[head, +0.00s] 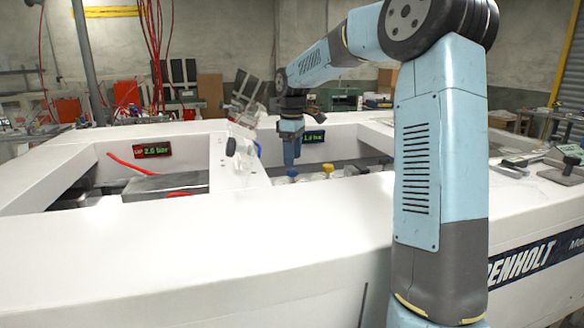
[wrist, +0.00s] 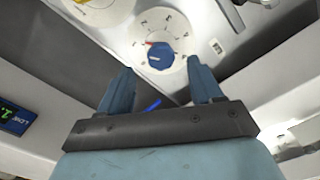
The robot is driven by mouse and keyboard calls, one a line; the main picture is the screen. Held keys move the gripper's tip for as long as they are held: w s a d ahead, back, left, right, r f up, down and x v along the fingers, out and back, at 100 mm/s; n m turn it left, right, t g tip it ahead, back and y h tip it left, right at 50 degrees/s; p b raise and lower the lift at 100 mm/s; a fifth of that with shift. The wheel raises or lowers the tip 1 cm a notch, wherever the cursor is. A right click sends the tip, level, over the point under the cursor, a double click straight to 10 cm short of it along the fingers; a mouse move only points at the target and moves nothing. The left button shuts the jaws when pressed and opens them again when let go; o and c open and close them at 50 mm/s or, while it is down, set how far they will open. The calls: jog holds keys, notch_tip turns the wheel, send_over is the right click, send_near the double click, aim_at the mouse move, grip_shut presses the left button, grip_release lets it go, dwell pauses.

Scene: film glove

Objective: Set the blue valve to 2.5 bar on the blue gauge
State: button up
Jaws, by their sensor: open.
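In the wrist view the blue valve (wrist: 159,57) is a round blue knob on a white dial with numbers and a small red mark at its upper left. My gripper (wrist: 160,86) is open, its two blue fingers apart. The knob lies beyond the fingertips and appears between them; nothing is held. In the head view my gripper (head: 289,158) points down into the right opening of the white machine. The blue gauge (head: 313,137) is on that opening's back wall; its green digits are too small to read surely. It also shows, cut off, in the wrist view (wrist: 15,118).
A red gauge (head: 152,149) reading about 2.6 bar hangs in the left opening, above a grey metal box (head: 165,186). A white divider (head: 224,172) separates the openings. A tilted pale device (head: 243,120) stands left of my gripper. Loose tools lie on the right deck.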

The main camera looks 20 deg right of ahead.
aim_at(292, 169)
jog(key=shift+f, duration=2.15)
jog(key=shift+c, duration=0.5)
jog(key=shift+a, duration=0.1)
jog(key=c, duration=1)
jog(key=shift+o, duration=0.2)
